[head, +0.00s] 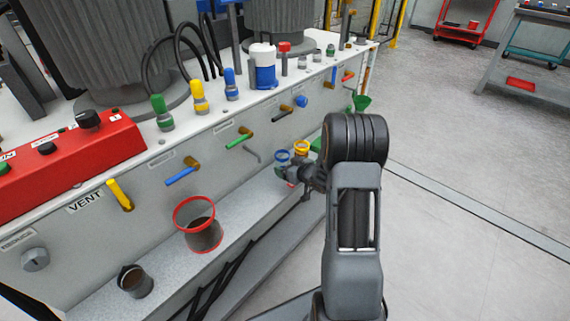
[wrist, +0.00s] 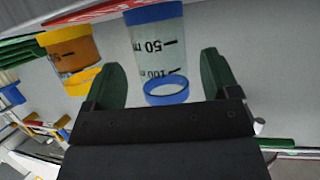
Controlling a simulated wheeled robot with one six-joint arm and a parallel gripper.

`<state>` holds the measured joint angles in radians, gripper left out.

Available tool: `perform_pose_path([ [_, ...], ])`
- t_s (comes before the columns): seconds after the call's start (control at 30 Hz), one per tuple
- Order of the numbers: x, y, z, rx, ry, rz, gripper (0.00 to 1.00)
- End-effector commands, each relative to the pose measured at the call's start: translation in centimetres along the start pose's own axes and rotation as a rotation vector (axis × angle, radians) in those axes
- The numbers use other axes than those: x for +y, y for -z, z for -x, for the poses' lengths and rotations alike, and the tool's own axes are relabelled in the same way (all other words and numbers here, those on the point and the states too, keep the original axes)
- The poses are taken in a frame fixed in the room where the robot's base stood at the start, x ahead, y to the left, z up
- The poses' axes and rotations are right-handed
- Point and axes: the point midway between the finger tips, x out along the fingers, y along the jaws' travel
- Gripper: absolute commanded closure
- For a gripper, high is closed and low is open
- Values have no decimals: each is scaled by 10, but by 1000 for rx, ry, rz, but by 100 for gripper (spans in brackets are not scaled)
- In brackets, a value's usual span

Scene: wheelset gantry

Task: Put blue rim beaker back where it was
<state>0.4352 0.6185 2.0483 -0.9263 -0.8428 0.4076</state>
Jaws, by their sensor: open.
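The blue rim beaker (head: 282,156) is at the far end of the panel's lower ledge, beside a yellow rim beaker (head: 301,147). My gripper (head: 304,174) is right in front of it and hides its lower part. In the wrist view the picture is upside down. The clear blue rim beaker (wrist: 155,48), with volume marks, shows upright between the two dark green fingers of my open gripper (wrist: 161,64). I cannot tell whether either finger touches it. The yellow rim beaker (wrist: 72,52), with orange contents, is just left of the left finger.
Coloured valve handles, such as a blue one (head: 182,175), stick out of the panel above.

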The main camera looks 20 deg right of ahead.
Motion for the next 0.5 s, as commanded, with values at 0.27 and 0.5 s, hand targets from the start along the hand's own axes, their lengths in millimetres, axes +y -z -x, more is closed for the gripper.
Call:
perform_pose_path([
  [0.27,1,3,56,0,-2,0,19],
  [0.5,0,2,85,0,-1,0,19],
])
